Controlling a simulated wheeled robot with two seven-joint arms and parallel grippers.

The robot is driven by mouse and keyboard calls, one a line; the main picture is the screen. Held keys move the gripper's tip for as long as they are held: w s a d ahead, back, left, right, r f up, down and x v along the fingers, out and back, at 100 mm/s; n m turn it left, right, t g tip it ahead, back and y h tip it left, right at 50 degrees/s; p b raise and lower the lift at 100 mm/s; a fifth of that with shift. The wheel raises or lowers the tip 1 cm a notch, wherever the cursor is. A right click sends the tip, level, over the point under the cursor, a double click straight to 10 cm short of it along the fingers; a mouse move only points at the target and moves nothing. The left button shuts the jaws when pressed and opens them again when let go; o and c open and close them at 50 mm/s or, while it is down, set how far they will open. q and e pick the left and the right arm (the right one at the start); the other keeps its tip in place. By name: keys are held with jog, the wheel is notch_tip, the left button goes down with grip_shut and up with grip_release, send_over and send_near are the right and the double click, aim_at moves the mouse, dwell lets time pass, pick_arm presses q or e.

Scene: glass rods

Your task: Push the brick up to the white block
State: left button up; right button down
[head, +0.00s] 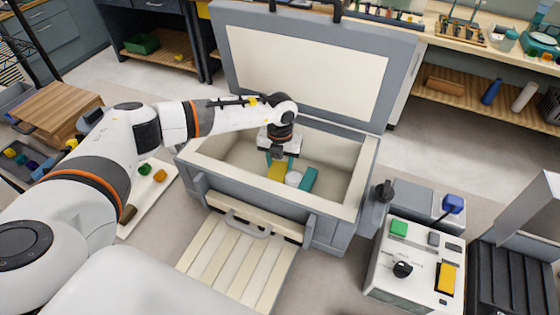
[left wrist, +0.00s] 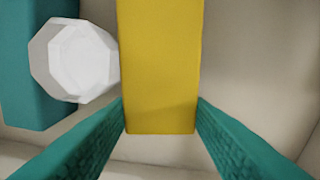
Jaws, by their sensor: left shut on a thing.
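The yellow brick (head: 276,172) lies on the floor of the open grey chest (head: 323,225). My left gripper (head: 281,157) reaches down into the chest. In the left wrist view, its teal fingers (left wrist: 160,112) are shut on the near end of the yellow brick (left wrist: 160,60). The white block (head: 293,179), many-sided, is right of the brick in the head view. In the left wrist view the white block (left wrist: 76,60) is at the brick's left side, edges meeting or nearly so; I cannot tell if they touch. My right gripper is not in view.
A teal block (head: 309,180) lies on the white block's other side. The chest walls enclose them, with its lid (head: 308,65) raised behind. Bare floor shows right of the brick in the left wrist view. A control box (head: 415,262) stands right of the chest.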

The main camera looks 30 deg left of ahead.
pick_arm(q)
jog(key=shift+w+a, duration=0.15)
jog(key=shift+w, duration=0.55)
jog(key=o, duration=1.2)
jog(key=shift+s, duration=0.15)
jog(key=shift+c, duration=0.2)
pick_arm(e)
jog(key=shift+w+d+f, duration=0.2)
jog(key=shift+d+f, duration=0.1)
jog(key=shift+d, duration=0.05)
pick_arm(q)
jog(key=shift+b, duration=0.3)
notch_tip(320, 180, up, 12)
jog(key=b, duration=0.4)
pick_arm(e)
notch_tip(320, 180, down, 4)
